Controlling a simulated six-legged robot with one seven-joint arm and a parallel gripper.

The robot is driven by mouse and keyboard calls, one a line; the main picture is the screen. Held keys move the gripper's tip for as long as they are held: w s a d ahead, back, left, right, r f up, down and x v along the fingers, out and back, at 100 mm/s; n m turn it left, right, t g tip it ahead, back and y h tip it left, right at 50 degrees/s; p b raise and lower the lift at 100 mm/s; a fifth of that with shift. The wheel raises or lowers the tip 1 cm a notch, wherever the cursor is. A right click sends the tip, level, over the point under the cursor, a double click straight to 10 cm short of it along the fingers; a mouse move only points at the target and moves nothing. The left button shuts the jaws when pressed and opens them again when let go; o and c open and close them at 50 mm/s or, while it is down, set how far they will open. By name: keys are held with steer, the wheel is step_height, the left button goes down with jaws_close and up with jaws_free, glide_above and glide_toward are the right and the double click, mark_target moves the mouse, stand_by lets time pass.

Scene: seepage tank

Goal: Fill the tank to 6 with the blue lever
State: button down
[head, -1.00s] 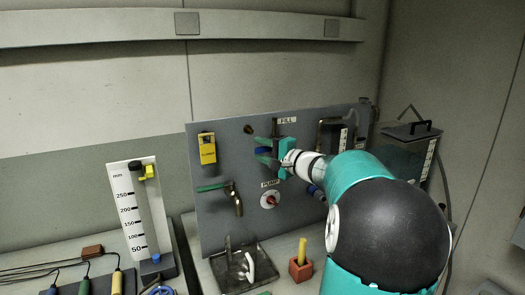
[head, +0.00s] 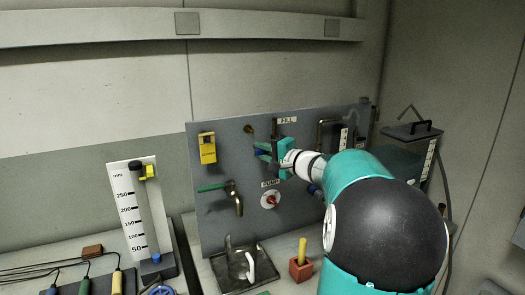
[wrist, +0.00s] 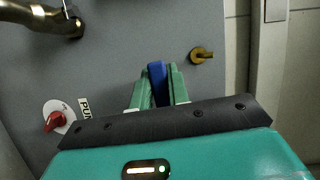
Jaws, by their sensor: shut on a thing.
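The blue lever (wrist: 157,72) stands between the two green fingers of my gripper (wrist: 160,88) in the wrist view. My gripper is shut on it. In the head view my gripper (head: 263,152) is at the grey panel, just below the FILL label (head: 287,120), and the lever is mostly hidden by the fingers. The tank (head: 405,155) is a dark clear box with a black handle and a white scale strip (head: 428,160) at the right. Its level and scale numbers are too small to read.
The grey panel (head: 218,230) carries a red PUMP knob (head: 270,200), a green-handled tap (head: 235,195) and a yellow box (head: 207,148). A white mm gauge (head: 130,205) stands at the left. A red block with a yellow peg (head: 300,268) sits on the bench below.

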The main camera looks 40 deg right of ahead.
steer(key=f+n, duration=0.1)
steer(key=n+g, duration=0.1)
steer(key=n, duration=0.1)
steer(key=shift+s+d+f, duration=0.1)
steer(key=shift+d+f, duration=0.05)
steer(key=shift+f, duration=0.2)
steer(key=shift+s+d+f+n+g+h, duration=0.1)
steer(key=shift+d+f+n+g+h, duration=0.25)
steer(key=shift+n, duration=0.3)
steer(key=shift+s+d+f+n+g+h, duration=0.15)
steer(key=shift+f+n+g+h, duration=0.25)
steer(key=shift+n, duration=0.25)
steer(key=shift+w, duration=0.1)
steer(key=c, duration=1.3)
jaws_free()
steer(key=shift+c, duration=0.2)
steer(key=v, duration=1.3)
steer(key=shift+s, duration=0.4)
